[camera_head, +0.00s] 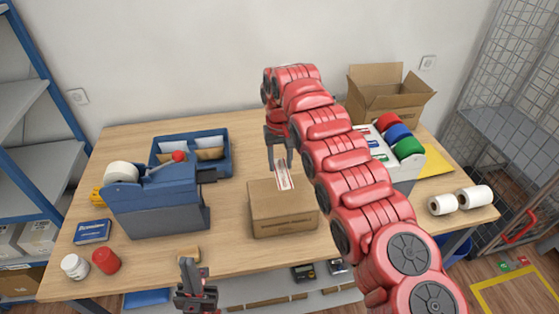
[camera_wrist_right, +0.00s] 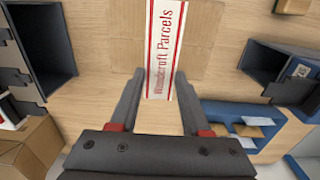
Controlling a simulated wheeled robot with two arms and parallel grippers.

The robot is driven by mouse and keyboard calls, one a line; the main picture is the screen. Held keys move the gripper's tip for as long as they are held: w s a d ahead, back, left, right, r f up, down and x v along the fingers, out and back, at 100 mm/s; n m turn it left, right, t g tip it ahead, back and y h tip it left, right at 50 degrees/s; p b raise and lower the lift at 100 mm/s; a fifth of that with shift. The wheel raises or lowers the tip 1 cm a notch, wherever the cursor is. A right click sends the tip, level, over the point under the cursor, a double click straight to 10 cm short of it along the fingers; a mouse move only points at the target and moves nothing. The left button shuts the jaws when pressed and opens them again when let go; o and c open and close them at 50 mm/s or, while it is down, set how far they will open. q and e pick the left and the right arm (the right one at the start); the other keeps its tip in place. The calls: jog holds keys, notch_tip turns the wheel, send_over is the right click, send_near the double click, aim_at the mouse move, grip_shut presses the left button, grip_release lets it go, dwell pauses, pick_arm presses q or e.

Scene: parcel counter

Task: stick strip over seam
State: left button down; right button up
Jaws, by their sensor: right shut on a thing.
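The closed cardboard box (camera_head: 283,214) stands on the table in front of me. The white strip (camera_head: 284,175) with red edges and lettering reaches from my right gripper (camera_head: 280,158) to the back part of the box top. My right gripper is shut on the strip. In the right wrist view the strip (camera_wrist_right: 165,45) runs along the middle of the box top (camera_wrist_right: 125,40), its near end between the fingertips (camera_wrist_right: 160,78). I cannot tell whether the strip touches the box. The seam is not visible. My left gripper (camera_head: 194,285) is low at the table's front edge, apart from the box; its opening is unclear.
A blue-grey tape dispenser (camera_head: 155,205) stands left of the box, with a blue tray (camera_head: 222,160) behind it. An open carton (camera_head: 385,100), a rack with coloured rolls (camera_head: 403,170) and white rolls (camera_head: 443,205) are at the right.

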aim_at(280, 168)
notch_tip(280, 168, down, 7)
jog(key=shift+s+f+b, duration=0.1)
jog(key=shift+b, duration=0.5)
jog(key=shift+f+b, duration=0.4)
jog(key=shift+f, duration=0.3)
jog(key=o, duration=0.9)
jog(key=shift+c, duration=0.2)
jog(key=shift+r, duration=0.2)
jog(key=shift+r+p, duration=0.55)
jog(key=shift+r, duration=2.05)
jog(key=shift+r, duration=0.1)
